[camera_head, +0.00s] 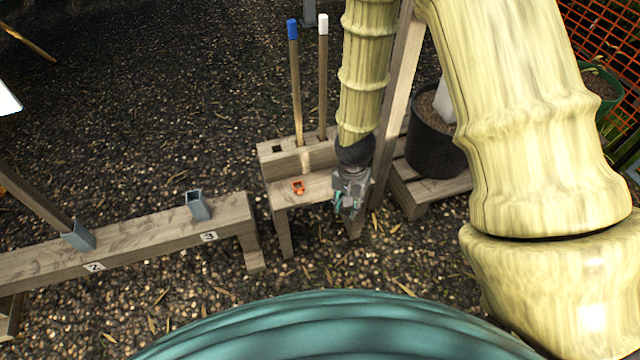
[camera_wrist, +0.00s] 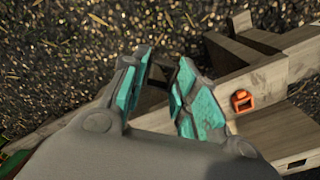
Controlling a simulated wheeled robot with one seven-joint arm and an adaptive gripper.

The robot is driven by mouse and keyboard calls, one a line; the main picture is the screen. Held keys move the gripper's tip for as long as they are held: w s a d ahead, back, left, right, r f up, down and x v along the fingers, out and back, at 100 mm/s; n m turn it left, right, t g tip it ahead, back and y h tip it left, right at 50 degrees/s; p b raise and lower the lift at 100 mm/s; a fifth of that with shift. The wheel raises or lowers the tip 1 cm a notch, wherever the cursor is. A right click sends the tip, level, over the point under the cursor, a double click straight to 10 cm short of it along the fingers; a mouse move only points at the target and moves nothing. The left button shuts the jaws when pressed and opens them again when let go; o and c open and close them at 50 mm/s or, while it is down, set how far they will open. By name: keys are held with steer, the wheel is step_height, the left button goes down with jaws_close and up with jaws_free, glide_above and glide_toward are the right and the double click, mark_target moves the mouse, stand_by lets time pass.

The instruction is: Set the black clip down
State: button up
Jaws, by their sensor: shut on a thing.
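My gripper (camera_head: 346,204) hangs beside the right end of the small wooden stand, with its fingers pointing down. In the wrist view, the two teal-padded fingers of my gripper (camera_wrist: 160,78) stand a little apart, shut on a small dark thing, the black clip (camera_wrist: 158,76). Only part of the clip shows between the fingers, and its outline is hard to make out against the dark ground. I cannot pick it out in the head view. An orange clip (camera_head: 298,187) lies on the stand's lower shelf (camera_head: 318,190), left of my gripper; it also shows in the wrist view (camera_wrist: 242,100).
Two poles, blue-tipped (camera_head: 295,85) and white-tipped (camera_head: 323,80), stand in the stand's back ledge. A numbered wooden beam (camera_head: 140,240) with grey sockets is at left. A potted plant's black pot (camera_head: 432,148) stands on a wooden pallet at right. Gravel lies around.

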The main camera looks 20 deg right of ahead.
steer(key=b, duration=0.2)
glide_above(320, 182)
steer(key=shift+s+f, duration=0.15)
steer(key=shift+f, duration=0.55)
steer(key=shift+f+b, duration=0.9)
steer(key=shift+f, duration=0.9)
steer(key=shift+o, duration=1.9)
